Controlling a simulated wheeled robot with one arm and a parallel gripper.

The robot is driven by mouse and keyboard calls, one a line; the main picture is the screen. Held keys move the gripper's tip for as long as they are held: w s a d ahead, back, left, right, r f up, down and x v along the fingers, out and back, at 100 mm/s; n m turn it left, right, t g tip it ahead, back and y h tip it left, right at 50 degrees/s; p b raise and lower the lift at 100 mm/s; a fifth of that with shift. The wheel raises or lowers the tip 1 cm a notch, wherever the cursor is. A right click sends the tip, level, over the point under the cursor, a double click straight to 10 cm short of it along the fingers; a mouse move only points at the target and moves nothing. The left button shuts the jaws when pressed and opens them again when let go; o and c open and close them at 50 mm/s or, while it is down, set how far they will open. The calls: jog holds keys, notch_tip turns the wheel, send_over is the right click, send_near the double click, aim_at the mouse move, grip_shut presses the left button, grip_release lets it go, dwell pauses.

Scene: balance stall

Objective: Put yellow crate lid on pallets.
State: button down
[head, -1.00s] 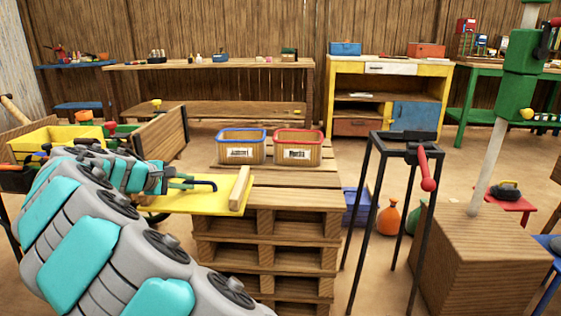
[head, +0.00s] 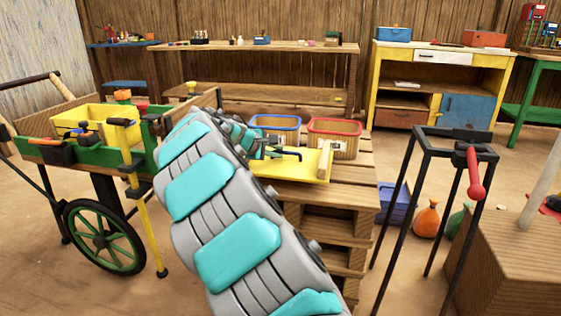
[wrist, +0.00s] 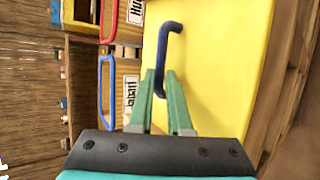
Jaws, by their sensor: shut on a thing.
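The yellow crate lid (head: 300,171) is a flat panel with a wooden strip along its right side. It also shows in the wrist view (wrist: 220,60). My gripper (head: 264,152) is shut on its dark blue handle (wrist: 161,55), between the two green fingers in the wrist view (wrist: 160,78). The lid is over the front left part of the stacked wooden pallets (head: 357,193). I cannot tell whether it touches the top boards. My arm hides the lid's left part and some of the stack.
A blue-rimmed bin (head: 275,124) and a red-rimmed bin (head: 334,127) stand on the pallets behind the lid. A green cart (head: 140,158) is at left. A black stand (head: 408,185) with a red-handled tool is right of the stack. Bare floor lies front left.

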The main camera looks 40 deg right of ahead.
aim_at(280, 160)
jog(key=shift+d+f, duration=0.1)
jog(key=shift+d, duration=0.6)
jog(key=shift+f, duration=1.75)
jog(key=c, duration=0.8)
grip_release()
jog(key=shift+c, duration=0.2)
jog(key=v, duration=1.2)
jog(key=shift+s, duration=0.1)
